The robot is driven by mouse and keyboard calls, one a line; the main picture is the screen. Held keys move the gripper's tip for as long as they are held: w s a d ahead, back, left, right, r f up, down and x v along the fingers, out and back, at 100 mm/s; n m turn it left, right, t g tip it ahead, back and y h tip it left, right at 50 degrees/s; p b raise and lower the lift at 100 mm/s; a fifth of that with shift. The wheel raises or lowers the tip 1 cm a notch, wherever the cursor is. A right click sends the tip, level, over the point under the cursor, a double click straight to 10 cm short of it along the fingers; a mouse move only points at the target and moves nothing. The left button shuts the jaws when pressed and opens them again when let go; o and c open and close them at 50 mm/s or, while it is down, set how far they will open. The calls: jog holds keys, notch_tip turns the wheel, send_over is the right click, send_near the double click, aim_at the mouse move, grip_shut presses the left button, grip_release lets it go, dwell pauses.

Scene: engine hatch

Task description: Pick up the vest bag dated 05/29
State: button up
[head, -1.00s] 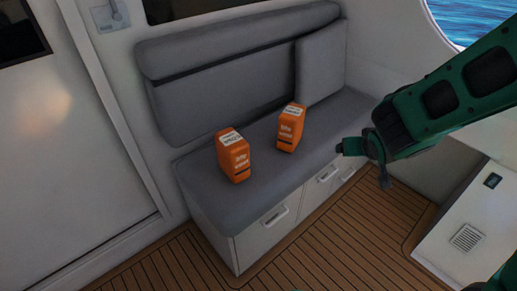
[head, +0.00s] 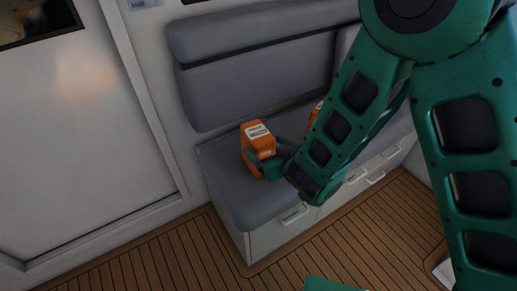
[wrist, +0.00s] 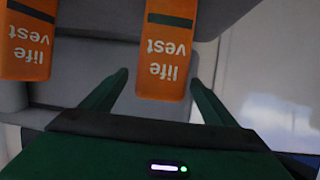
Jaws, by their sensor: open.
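Two orange life vest bags with white top labels stand upright on the grey bench seat. The left bag (head: 257,137) has my gripper (head: 263,160) at its front. In the wrist view this bag (wrist: 165,52) appears upside down, with the open fingers (wrist: 158,84) to either side of its near end and a gap visible on each side. The other bag (head: 314,112) is mostly hidden behind my arm in the head view. It shows at the left of the wrist view (wrist: 25,45), outside the fingers. The dates on the labels are too small to read.
The grey bench seat (head: 225,180) has a padded backrest (head: 255,80) behind the bags. Drawers with handles (head: 295,214) are below it. A white door (head: 85,130) stands at the left, and the wooden floor (head: 190,255) in front is clear.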

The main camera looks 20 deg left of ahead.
jog(key=shift+x, duration=3.05)
jog(key=c, duration=1.3)
jog(key=shift+r, duration=0.1)
jog(key=shift+c, duration=1.4)
jog(key=shift+r, duration=0.1)
